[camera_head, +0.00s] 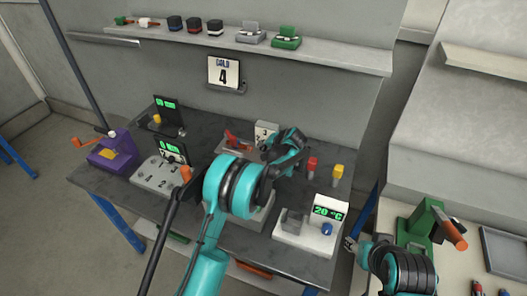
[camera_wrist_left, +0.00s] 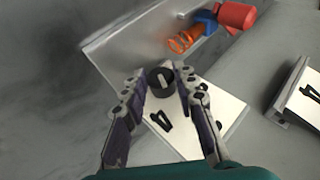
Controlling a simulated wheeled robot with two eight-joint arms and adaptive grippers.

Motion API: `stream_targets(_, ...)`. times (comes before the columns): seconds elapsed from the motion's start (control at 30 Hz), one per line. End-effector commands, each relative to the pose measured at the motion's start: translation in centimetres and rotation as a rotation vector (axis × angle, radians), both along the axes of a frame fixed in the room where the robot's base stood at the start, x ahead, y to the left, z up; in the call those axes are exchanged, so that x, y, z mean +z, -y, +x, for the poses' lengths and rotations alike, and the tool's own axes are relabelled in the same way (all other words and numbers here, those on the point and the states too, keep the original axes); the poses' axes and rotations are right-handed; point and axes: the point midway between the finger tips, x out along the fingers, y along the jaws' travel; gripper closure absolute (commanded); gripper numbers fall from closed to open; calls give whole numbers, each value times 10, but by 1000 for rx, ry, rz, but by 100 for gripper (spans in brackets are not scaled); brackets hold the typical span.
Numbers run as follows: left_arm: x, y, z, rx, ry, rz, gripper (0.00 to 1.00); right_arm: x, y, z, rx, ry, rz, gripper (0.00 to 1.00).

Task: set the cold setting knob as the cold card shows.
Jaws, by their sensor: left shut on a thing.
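The cold card (camera_head: 223,74) hangs on the back wall and reads "COLD 4". The cold setting knob (camera_wrist_left: 160,78) is small, round and dark with a pale bar, on a white numbered plate (camera_wrist_left: 226,106). The plate also shows in the head view (camera_head: 265,130), behind my left gripper (camera_head: 272,149). In the left wrist view, my left gripper (camera_wrist_left: 163,84) has its fingers on both sides of the knob and is shut on it. A digit like a 4 shows below the knob; the pointer's exact setting is unclear. My right gripper (camera_head: 352,243) is partly visible, low at right.
A red and blue part with an orange spring (camera_wrist_left: 210,22) lies beside the plate. A purple crank box (camera_head: 110,150), a numbered panel (camera_head: 153,176) and a 20 °C unit (camera_head: 318,240) stand on the dark table. The shelf (camera_head: 330,56) holds several small parts.

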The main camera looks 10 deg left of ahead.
Motion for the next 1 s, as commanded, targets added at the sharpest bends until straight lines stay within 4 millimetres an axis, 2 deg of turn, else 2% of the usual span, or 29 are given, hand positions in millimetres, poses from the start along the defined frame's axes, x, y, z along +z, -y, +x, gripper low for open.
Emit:
stream_targets(0.1, -6, 4, 0, -3, 20, 102, 100, -13, 0, 0, 0, 0, 0, 54)
stream_targets(0.5, -8, 5, -1, 0, 70, 360, 100, -37, 0, 0, 0, 0, 0, 54)
stream_targets(1.0, -7, 4, -1, 2, 84, 445, 100, -43, 0, 0, 0, 0, 0, 54)
